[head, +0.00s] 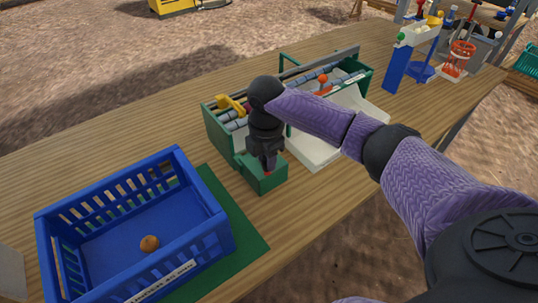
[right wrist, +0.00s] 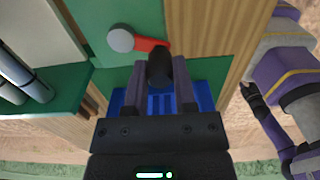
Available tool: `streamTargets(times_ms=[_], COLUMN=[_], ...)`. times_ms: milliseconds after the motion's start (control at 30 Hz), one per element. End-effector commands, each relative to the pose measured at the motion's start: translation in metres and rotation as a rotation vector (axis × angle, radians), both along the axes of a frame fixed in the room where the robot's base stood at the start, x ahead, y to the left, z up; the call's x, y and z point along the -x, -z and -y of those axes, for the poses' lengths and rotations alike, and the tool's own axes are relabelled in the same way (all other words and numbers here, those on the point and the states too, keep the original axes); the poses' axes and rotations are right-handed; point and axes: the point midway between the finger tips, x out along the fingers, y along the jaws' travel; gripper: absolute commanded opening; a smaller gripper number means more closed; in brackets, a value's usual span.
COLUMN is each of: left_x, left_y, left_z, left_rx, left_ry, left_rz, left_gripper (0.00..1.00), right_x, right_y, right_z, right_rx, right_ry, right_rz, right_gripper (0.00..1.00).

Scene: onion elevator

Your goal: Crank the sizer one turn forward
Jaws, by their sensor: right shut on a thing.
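The sizer (head: 219,130) is a green trough-shaped machine with grey rollers on the wooden table in the head view. A green box (head: 262,178) sits at its near end. My right gripper (head: 267,168) points down over this box, and its wrist hides most of the crank. In the right wrist view my right gripper (right wrist: 160,80) is shut on the crank's black knob (right wrist: 160,66). The red crank arm (right wrist: 148,43) runs from the knob left to a round grey hub (right wrist: 121,38) on the green housing. My left gripper is not seen.
A blue crate (head: 222,232) with one small onion (head: 149,243) inside stands on a green mat (head: 246,243) at the left front. A white sheet-like chute (head: 312,155) lies beside the sizer. A blue stand (head: 397,72) is at the back right. The left part of the table is bare.

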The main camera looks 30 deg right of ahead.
Motion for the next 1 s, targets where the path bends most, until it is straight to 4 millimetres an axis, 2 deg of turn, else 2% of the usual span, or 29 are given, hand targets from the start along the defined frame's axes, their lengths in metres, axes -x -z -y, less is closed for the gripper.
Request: streamTargets(times_ms=[200,1000], left_x=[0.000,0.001], left_y=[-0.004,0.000], left_z=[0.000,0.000], left_rx=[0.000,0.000], left_ry=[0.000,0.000], left_rz=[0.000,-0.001], left_gripper=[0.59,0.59], right_x=[-0.005,-0.016], right_y=[-0.001,0.000], right_z=[-0.011,-0.020], right_rx=[-0.001,-0.001], right_ry=[-0.001,0.000], right_rz=[0.002,0.001], right_gripper=[0.00,0.00])
